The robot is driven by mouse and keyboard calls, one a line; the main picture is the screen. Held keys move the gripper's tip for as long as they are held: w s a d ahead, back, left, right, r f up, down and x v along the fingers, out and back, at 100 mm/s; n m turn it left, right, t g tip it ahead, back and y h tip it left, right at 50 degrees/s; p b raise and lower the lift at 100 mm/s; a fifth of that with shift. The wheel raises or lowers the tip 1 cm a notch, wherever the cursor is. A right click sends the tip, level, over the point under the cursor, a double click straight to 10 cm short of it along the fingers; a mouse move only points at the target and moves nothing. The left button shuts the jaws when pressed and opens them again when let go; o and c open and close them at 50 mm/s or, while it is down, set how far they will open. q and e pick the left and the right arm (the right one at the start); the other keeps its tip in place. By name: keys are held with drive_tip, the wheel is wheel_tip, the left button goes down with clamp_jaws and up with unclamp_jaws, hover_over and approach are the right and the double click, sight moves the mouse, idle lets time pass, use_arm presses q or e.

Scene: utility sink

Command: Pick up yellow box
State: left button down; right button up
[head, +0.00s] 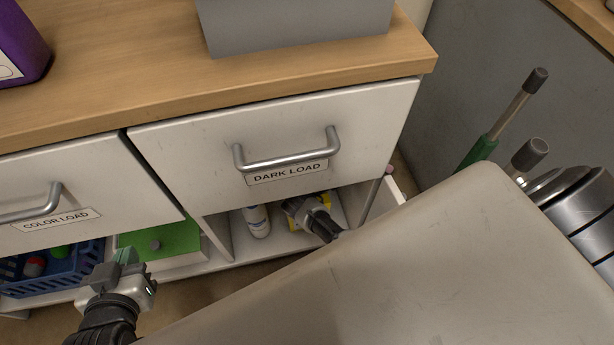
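The yellow box (325,199) is in the open compartment under the dark-load drawer. Only small yellow patches of it show, around my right gripper (297,207). The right gripper reaches into that compartment in front of the box and hides most of it. I cannot tell whether its fingers touch or hold the box. My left gripper (122,262) is at the lower left, in front of the lower shelf near a green box, away from the yellow box. Its fingertips are small, and their gap is unclear.
A white bottle (258,222) stands just left of the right gripper. The dark-load drawer (270,140) with its metal handle is above. A blue basket (62,272) and green box (165,242) sit on the lower shelf. Green-handled tools (490,145) stand at right.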

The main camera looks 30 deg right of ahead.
drive_tip(key=shift+s, duration=0.1)
drive_tip(key=c, duration=0.9)
drive_tip(key=shift+c, duration=0.2)
